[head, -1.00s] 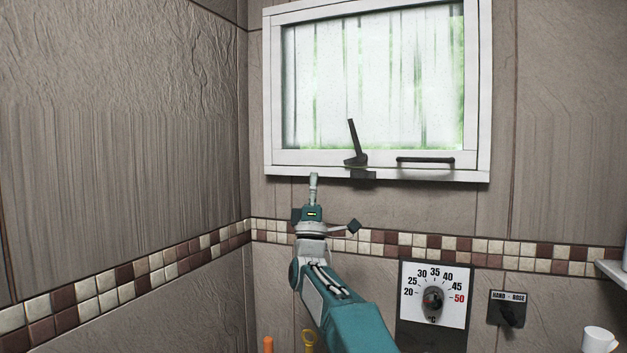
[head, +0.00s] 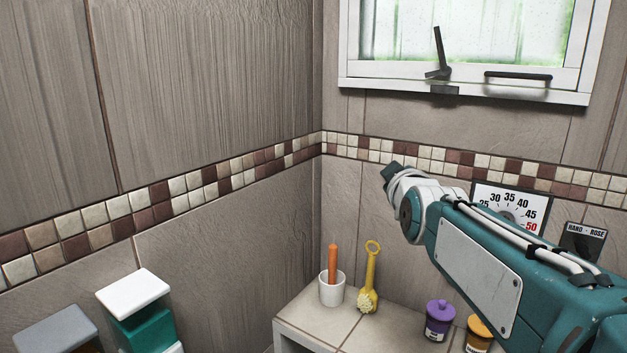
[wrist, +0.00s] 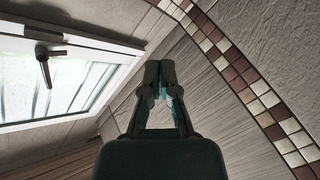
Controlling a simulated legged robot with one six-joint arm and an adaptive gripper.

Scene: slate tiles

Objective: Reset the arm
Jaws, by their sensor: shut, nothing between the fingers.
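My gripper (wrist: 157,85) shows in the wrist view with its two dark fingers brought together at the tips, shut and empty. Beyond it in that view are bare wall and the window. In the head view my teal and white arm reaches in from the right, and its wrist end is in front of the tiled wall, below the window. The fingers are hidden or too small to make out there. The gripper touches nothing that I can see.
A window (head: 465,35) with a black handle (head: 438,55) is at the upper right. A tiled ledge (head: 325,322) below holds a white cup (head: 332,291), a yellow brush (head: 370,280), a purple-lidded jar (head: 439,320) and an orange-lidded jar (head: 480,335). A temperature dial (head: 508,205) is partly behind my arm.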

